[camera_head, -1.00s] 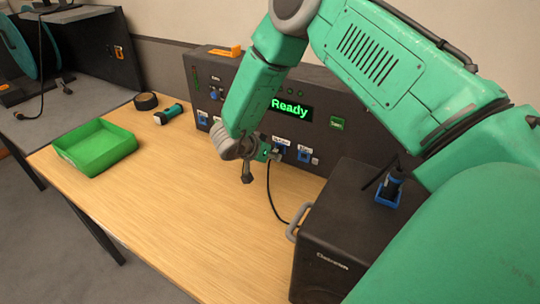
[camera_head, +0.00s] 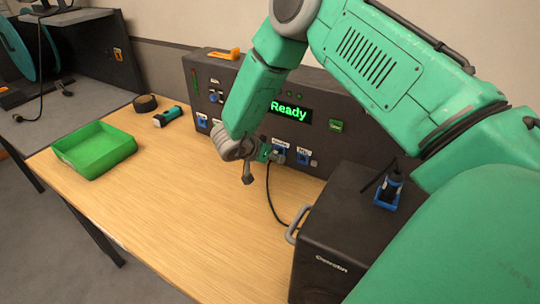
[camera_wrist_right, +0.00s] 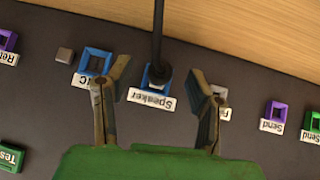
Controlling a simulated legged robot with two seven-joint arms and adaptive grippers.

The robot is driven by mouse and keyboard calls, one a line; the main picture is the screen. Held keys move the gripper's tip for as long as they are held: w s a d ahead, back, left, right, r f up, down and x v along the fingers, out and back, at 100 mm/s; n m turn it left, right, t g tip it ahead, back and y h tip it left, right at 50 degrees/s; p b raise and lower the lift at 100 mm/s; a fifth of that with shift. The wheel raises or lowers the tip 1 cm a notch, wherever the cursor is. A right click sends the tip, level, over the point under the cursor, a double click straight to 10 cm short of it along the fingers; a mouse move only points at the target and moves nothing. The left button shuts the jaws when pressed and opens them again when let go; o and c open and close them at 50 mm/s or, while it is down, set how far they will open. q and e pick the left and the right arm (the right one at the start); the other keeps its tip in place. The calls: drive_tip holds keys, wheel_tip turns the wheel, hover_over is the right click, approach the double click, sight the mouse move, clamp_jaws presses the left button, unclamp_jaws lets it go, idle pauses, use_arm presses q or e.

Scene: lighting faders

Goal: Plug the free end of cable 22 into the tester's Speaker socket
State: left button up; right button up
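The tester (camera_head: 345,150) is a dark panel with a lit "Ready" display at the back of the table. In the right wrist view, a black plug on a black cable (camera_wrist_right: 158,25) sits in the blue-framed Speaker socket (camera_wrist_right: 147,84). No cable number is readable. In the head view the cable (camera_head: 271,200) hangs in a curve toward the black speaker cabinet. My right gripper (camera_wrist_right: 158,72) is open, with one finger on each side of the plug and gaps between. In the head view it (camera_head: 265,153) is at the tester's front. My left gripper is not in view.
The black speaker cabinet (camera_head: 330,225) with a grey handle stands at the right; a blue socket (camera_head: 388,195) on top holds a plug. A green tray (camera_head: 95,150), a teal cylinder (camera_head: 168,116) and a black roll (camera_head: 145,103) lie at the left. The table's middle is clear.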

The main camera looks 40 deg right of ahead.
drive_tip(key=shift+f, duration=0.1)
drive_tip(key=w+v, duration=0.1)
drive_tip(key=v, duration=1)
drive_tip(key=shift+s+a+r, duration=0.3)
drive_tip(key=shift+s+r, duration=0.05)
drive_tip(key=shift+s, duration=0.1)
